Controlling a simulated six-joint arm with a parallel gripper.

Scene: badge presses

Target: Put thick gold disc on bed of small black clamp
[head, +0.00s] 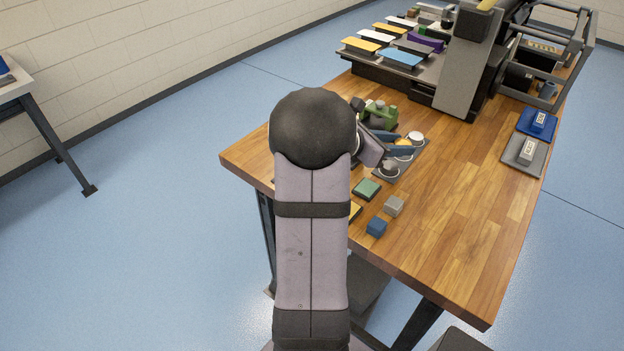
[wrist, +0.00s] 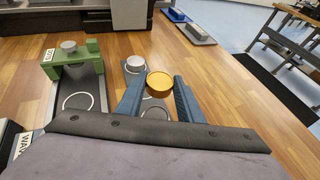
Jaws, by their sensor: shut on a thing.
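The thick gold disc (wrist: 159,84) is between the two blue fingers of my gripper (wrist: 158,92) in the wrist view, and the gripper is shut on it. The disc is above a dark grey tray (wrist: 130,82) with white ring marks. In the head view the gold disc (head: 403,143) shows partly behind the blue fingers of my gripper (head: 402,145). I cannot make out the small black clamp for sure. A dark labelled thing (wrist: 14,146) at the lower left of the wrist view is cut off, so I cannot tell what it is.
A green clamp (wrist: 80,58) stands left of the tray, with a white ring on its dark bed. A pale disc (wrist: 134,63) sits on the tray.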

